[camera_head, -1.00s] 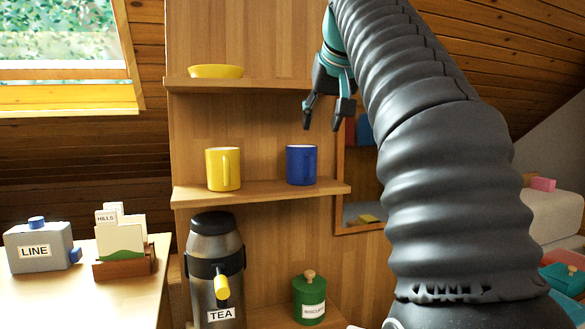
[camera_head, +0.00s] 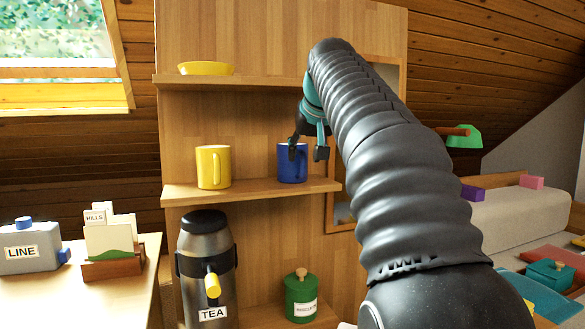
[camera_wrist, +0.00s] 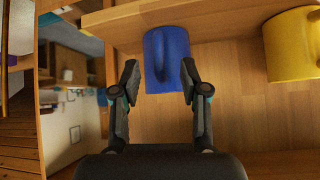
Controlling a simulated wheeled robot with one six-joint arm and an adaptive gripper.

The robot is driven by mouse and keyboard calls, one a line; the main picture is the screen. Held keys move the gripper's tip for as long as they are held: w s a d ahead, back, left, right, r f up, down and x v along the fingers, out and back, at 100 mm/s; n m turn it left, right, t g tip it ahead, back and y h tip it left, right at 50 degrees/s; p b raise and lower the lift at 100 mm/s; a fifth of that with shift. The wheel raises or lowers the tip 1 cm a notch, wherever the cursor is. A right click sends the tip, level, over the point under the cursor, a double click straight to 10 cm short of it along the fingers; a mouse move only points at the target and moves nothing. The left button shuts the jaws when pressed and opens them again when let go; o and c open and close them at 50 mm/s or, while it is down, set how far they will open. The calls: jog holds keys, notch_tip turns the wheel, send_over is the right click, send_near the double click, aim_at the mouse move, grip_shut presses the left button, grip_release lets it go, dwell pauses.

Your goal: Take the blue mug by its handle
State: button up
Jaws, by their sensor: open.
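The blue mug (camera_head: 288,165) stands upright on the middle shelf board (camera_head: 240,190), near its right end. In the wrist view, the blue mug (camera_wrist: 177,55) appears upside down just beyond the fingertips, with its handle (camera_wrist: 160,58) facing me between them. My gripper (camera_head: 308,152) is open and empty. In the head view one finger overlaps the mug's upper edge and the other is right of it. In the wrist view, my gripper (camera_wrist: 160,77) has a finger on each side of the handle. I cannot tell whether either finger touches the mug.
A yellow mug (camera_head: 213,167) stands left on the same board. An upper board (camera_head: 265,83) with a yellow dish (camera_head: 206,68) is above. A TEA flask (camera_head: 206,262) and a green biscuit tin (camera_head: 301,296) stand below. The board between the mugs is clear.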

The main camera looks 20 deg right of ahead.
aim_at(295, 164)
jog(key=shift+x, duration=1.2)
jog(key=shift+c, duration=0.3)
grip_shut()
jog(key=shift+r, duration=0.15)
